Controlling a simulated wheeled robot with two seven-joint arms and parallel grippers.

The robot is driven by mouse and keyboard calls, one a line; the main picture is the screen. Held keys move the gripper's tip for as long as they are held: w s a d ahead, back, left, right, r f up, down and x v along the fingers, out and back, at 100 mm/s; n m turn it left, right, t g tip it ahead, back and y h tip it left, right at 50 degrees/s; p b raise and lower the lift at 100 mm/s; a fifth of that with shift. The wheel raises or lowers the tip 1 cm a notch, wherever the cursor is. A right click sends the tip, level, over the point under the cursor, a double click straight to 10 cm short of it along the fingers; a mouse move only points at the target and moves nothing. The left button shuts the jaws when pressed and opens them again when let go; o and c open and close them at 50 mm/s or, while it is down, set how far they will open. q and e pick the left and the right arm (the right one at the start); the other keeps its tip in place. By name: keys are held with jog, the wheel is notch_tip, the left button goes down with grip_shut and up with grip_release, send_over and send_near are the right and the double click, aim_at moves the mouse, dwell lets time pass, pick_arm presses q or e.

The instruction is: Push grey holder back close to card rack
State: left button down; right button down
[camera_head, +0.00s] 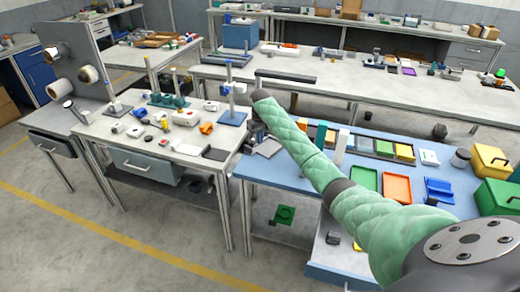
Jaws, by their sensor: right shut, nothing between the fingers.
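My right arm, in a green padded sleeve, reaches from the lower right to the left end of the blue worktable. Its dark gripper (258,138) points down there, small and partly hidden by the wrist; it is shut and empty. A small grey flat piece (269,147) lies on the blue worktable just right of the gripper. Whether it is the grey holder, I cannot tell. Upright slabs (321,134) stand behind my forearm, possibly the card rack; the sleeve hides part of that area. My left gripper is out of view.
The blue worktable (258,172) also bears a green tray (363,178), an orange tray (397,188) and yellow boxes at right. A white table (180,150) at left carries several small items and a post on a blue base (232,118). Film reels (88,74) hang on a grey panel.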

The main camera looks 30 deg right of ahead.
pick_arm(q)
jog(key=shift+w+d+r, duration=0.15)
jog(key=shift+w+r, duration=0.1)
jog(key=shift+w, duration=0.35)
pick_arm(e)
jog(key=shift+r, duration=0.85)
